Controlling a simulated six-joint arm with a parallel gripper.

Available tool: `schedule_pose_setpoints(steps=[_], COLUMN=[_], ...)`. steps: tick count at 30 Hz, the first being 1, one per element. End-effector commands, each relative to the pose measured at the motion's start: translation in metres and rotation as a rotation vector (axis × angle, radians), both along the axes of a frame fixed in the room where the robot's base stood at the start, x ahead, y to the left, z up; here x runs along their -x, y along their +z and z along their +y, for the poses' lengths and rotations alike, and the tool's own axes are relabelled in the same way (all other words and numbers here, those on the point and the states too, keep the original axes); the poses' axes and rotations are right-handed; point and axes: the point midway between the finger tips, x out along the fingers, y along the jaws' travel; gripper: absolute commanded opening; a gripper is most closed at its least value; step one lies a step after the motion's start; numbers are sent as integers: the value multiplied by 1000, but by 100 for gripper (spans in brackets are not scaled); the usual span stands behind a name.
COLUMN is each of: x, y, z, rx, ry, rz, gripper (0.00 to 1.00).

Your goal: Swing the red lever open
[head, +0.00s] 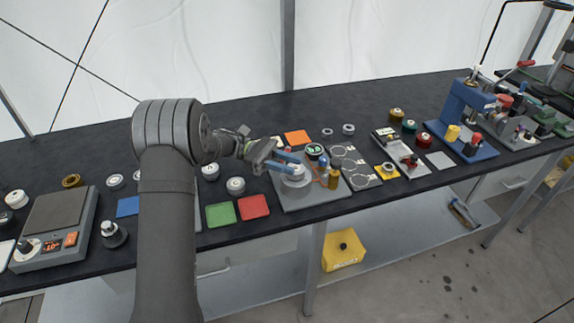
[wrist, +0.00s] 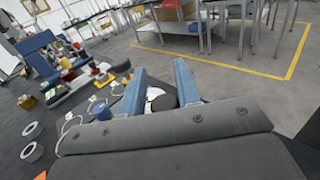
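Several red parts could be the red lever, and I cannot tell which it is. One is a small red handle (head: 409,159) on a grey plate (head: 388,145) right of my gripper. Another is a red-tipped arm (head: 525,64) on a grey device at the far right. My gripper (head: 299,166) has two blue fingers, spread apart, low over a grey plate with a pale round part. In the wrist view, my gripper (wrist: 160,68) shows a gap between its fingers, with a white and dark round part (wrist: 158,99) visible there. Contact with it cannot be told.
A brass cylinder (head: 334,179) and a green-faced dial (head: 315,151) stand close to my fingers. A plate with rings (head: 354,167) lies to the right, then a blue press (head: 466,118). A scale (head: 56,228) stands at the left. The table's back strip is clear.

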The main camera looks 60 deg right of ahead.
Motion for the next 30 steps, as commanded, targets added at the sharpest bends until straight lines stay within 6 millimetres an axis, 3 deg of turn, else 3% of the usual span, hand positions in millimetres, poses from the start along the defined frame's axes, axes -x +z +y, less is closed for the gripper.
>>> schedule_pose_setpoints(steps=[12, 16, 20, 30], x=[1, 1, 1, 67], y=[2, 17, 45, 81], z=[2, 1, 1, 22], rx=[-5, -1, 3, -2], ry=[-4, -4, -3, -6], rz=[1, 0, -2, 0], gripper=[42, 42, 42, 42])
